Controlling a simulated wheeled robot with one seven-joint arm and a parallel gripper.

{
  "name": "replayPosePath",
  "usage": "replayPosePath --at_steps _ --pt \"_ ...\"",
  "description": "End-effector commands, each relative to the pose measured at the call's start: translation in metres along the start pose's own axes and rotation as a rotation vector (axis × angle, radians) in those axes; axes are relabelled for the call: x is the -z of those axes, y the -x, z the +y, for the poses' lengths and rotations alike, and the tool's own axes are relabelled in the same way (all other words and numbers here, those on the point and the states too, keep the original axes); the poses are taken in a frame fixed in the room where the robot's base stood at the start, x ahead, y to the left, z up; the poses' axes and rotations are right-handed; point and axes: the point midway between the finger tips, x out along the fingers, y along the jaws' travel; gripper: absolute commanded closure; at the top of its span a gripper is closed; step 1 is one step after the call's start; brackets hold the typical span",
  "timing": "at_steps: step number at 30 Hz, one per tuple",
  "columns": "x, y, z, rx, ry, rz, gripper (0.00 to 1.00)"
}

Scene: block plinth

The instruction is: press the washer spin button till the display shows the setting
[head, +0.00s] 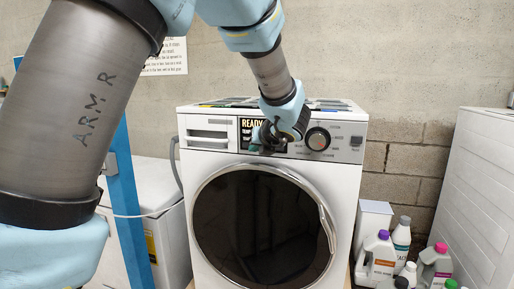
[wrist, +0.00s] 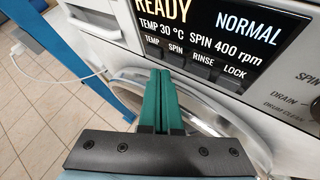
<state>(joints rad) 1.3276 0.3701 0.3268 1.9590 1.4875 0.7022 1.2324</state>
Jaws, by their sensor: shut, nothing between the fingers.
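The white washer (head: 340,185) stands in the middle of the head view with its round dark door shut. In the wrist view its dark display (wrist: 225,30) reads READY, NORMAL, TEMP 30 °C and SPIN 400 rpm. Along the display's lower edge are the labels TEMP, SPIN, RINSE and LOCK; the SPIN label (wrist: 175,48) is just above my fingertips.
A round dial (head: 318,139) is right of the display. A white box (head: 373,222) and several detergent bottles (head: 380,252) stand at the lower right, beside a white cabinet (head: 480,190). A blue post (head: 127,215) and another white appliance (head: 160,190) are at left.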

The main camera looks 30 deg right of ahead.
Motion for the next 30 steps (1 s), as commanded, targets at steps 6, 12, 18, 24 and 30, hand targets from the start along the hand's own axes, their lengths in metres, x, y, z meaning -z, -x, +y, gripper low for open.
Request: replayPosePath --at_steps 6,12,18,24,30 --pt "0.0 0.0 0.0 0.0 0.0 0.0 1.0" --pt "-0.0019 -0.0018 -0.0013 0.0 0.0 0.0 1.0" --pt "-0.0047 -0.0058 -0.0039 0.0 0.0 0.0 1.0" --pt "-0.0044 -0.0059 -0.0042 0.0 0.0 0.0 1.0" --pt "-0.0048 -0.0062 -0.0045 0.0 0.0 0.0 1.0"
